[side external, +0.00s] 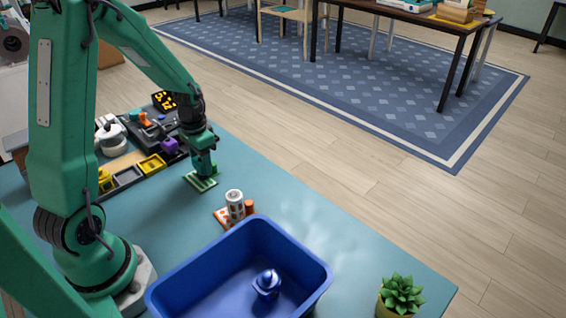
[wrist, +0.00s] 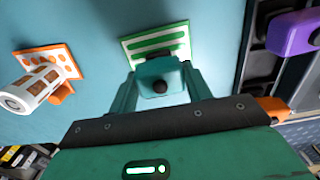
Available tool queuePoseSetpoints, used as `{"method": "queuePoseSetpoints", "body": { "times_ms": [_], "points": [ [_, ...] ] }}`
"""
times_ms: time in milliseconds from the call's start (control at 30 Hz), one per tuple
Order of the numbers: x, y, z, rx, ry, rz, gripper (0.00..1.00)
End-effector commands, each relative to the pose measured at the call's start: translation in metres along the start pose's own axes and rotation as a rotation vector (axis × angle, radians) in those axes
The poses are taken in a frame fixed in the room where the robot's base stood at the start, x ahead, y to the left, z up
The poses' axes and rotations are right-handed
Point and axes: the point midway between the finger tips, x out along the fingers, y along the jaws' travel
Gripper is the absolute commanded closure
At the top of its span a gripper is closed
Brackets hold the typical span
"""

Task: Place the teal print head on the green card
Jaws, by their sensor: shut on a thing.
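My gripper (wrist: 160,88) is shut on the teal print head (wrist: 156,70), which shows between the two fingers in the wrist view with a dark round tip. The green card (wrist: 150,42), white with green stripes, lies flat on the table just beyond and under the print head. In the side view my gripper (side external: 203,168) points down right over the green card (side external: 198,184). The print head is hard to tell from my teal fingers there. I cannot tell whether it touches the card.
A blue bin (side external: 190,282) holds a blue object (side external: 267,284). A dark tray with a purple piece (side external: 170,145) is behind. A plant (side external: 401,293) stands at the corner.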

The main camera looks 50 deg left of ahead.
Motion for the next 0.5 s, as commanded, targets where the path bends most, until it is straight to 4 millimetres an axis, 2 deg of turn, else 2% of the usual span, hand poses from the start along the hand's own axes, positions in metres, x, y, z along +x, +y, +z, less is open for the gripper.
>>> {"method": "queuePoseSetpoints", "body": {
  "times_ms": [267,300,400,500],
  "points": [
    [0.0030,0.0001,0.0001,0.000,-0.001,0.000,0.77],
    [0.0030,0.0001,0.0001,0.000,-0.001,0.000,0.45],
    [0.0029,0.0001,0.0001,0.000,-0.001,0.000,0.29],
    [0.0028,0.0000,0.0001,0.000,-0.001,0.000,0.29]
  ]
}}
